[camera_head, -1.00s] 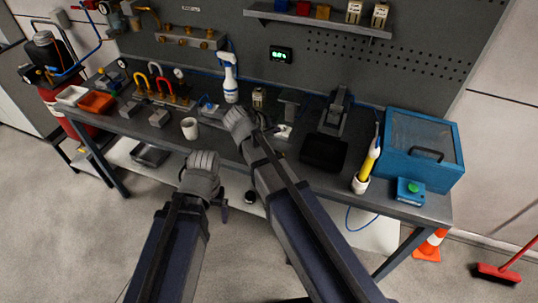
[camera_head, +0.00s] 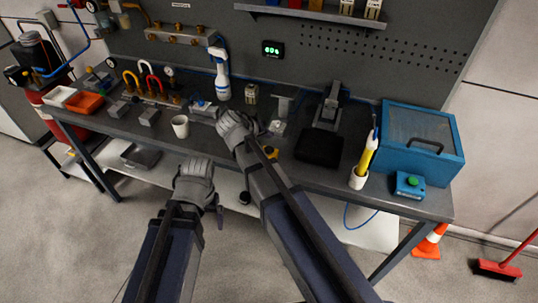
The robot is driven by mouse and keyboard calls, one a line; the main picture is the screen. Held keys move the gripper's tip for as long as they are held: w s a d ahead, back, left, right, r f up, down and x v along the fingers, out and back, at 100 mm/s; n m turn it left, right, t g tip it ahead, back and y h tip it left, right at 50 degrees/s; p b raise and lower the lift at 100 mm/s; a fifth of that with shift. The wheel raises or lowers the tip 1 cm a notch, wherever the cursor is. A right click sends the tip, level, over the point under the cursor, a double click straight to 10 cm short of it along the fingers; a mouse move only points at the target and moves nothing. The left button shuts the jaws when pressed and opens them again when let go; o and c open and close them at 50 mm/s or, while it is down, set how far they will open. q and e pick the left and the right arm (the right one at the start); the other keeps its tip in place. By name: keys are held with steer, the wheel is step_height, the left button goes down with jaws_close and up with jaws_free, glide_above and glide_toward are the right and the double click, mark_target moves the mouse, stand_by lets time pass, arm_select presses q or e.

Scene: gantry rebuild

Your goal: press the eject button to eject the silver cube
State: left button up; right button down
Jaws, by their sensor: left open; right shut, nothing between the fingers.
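A green button (camera_head: 413,181) sits on a small blue box (camera_head: 410,191) at the right end of the bench, in front of a blue cabinet (camera_head: 425,137). The frame does not show whether it is the eject button. Small grey metal blocks (camera_head: 149,117) lie on the bench at the left; I cannot tell whether one is the silver cube. My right gripper (camera_head: 233,122) is shut and empty above the middle of the bench, near the spray bottle, far left of the green button. My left gripper (camera_head: 195,170) is open and empty, low before the bench's front edge.
A white mug (camera_head: 180,126) stands left of my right gripper. A lit display (camera_head: 272,48) hangs behind.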

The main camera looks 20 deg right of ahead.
mark_target(268, 151)
arm_select(q)
steer(key=shift+f+b, duration=1.55)
steer(key=shift+f, duration=0.55)
arm_select(e)
steer(key=shift+f, duration=2.1)
arm_select(q)
steer(key=shift+f, duration=0.1)
arm_select(e)
steer(key=shift+f, duration=0.1)
arm_select(q)
steer(key=shift+f+b, duration=0.35)
steer(key=shift+b, duration=0.05)
arm_select(e)
steer(key=shift+f, duration=0.3)
